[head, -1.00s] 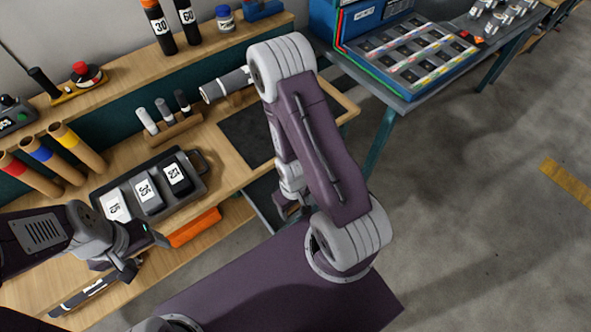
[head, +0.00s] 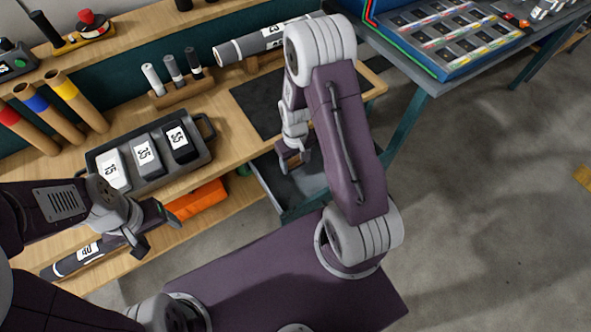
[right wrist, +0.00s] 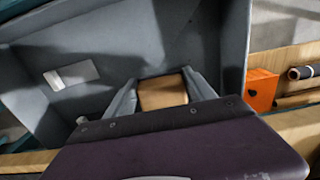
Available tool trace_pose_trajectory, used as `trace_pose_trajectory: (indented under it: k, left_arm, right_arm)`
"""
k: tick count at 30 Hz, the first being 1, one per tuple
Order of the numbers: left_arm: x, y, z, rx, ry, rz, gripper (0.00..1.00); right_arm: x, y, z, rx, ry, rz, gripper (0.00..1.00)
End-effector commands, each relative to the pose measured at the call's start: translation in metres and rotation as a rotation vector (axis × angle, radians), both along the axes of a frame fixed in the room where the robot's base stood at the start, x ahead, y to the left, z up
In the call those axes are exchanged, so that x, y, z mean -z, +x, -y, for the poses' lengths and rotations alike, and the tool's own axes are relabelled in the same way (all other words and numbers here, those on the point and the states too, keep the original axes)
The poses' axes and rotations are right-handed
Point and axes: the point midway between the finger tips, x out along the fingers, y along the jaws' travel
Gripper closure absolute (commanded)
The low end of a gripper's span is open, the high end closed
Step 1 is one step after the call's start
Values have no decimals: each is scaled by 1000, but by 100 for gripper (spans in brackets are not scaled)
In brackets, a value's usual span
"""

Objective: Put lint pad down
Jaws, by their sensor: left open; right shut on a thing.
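My right gripper (head: 292,160) is shut on a tan block, which I take for the lint pad (right wrist: 163,92). In the right wrist view the pad sits between the two grey fingers, over the inside of a grey open bin (right wrist: 110,40). In the head view the gripper is above the same bin (head: 305,180), at the right end of the bench; the pad is too small there to make out well. I cannot tell whether the pad touches the bin floor. My left gripper (head: 155,228) is open and empty at the bench front.
A black tray (head: 205,150) with numbered blocks stands on the bench (head: 225,125), left of a dark mat (head: 255,105). An orange object (head: 197,200) lies below the bench top. A roll (head: 75,262) lies near my left gripper. A pale label (right wrist: 70,75) is in the bin.

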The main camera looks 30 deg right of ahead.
Motion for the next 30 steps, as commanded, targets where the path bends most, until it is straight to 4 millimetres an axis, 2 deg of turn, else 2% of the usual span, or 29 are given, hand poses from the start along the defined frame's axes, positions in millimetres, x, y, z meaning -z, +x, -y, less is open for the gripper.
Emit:
trace_pose_trajectory:
  k: [2,6,8,10,11,19,20,21,22,30]
  left_arm:
    - [7,0,0,0,0,0,30]
    - [35,0,0,0,0,0,30]
    - [44,0,0,0,0,0,30]
    - [42,0,0,0,0,0,30]
    - [40,0,0,0,0,0,30]
    - [41,0,0,0,0,0,30]
    - [40,0,0,0,0,0,30]
    - [40,0,0,0,0,0,30]
    - [40,0,0,0,0,0,30]
    - [40,0,0,0,0,0,30]
  right_arm:
    - [7,0,0,0,0,0,75]
    - [36,-1,0,0,0,0,75]
    - [44,-1,0,0,0,0,75]
    - [43,-1,0,0,0,0,75]
    - [41,-1,0,0,0,0,81]
    - [43,-1,0,0,0,-1,81]
    - [43,-1,0,0,0,-1,32]
    - [42,-1,0,0,0,0,20]
    - [42,-1,0,0,0,0,15]
    - [42,-1,0,0,0,0,15]
